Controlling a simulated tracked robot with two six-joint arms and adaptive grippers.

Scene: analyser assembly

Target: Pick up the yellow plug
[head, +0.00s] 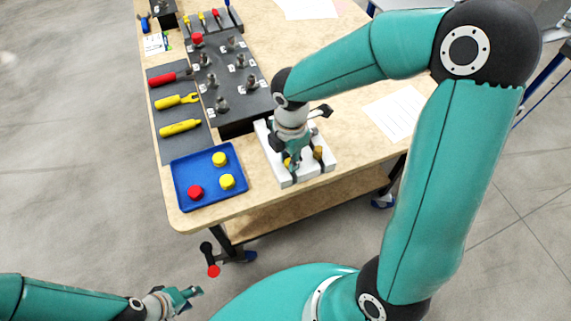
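Two yellow plugs, one at the back (219,159) and one at the front right (227,182), stand in the blue tray (180,176) at the table's front left corner, beside a red plug (195,192). My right gripper (296,165) points down over a white block (287,180) right of the tray. Yellow-gold parts show at its fingers, one at the left (287,162) and one at the right (318,153). The gripper hides much of them, so I cannot tell whether it grips one. My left gripper (188,295) is low at the front left, away from the table, its opening unclear.
A dark board (228,88) with several metal fittings and a red knob lies behind the tray. Left of it, a dark mat holds a red-handled tool (170,78) and two yellow-handled tools. Paper sheets (396,110) lie right. Bare tabletop (345,153) shows right of the block.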

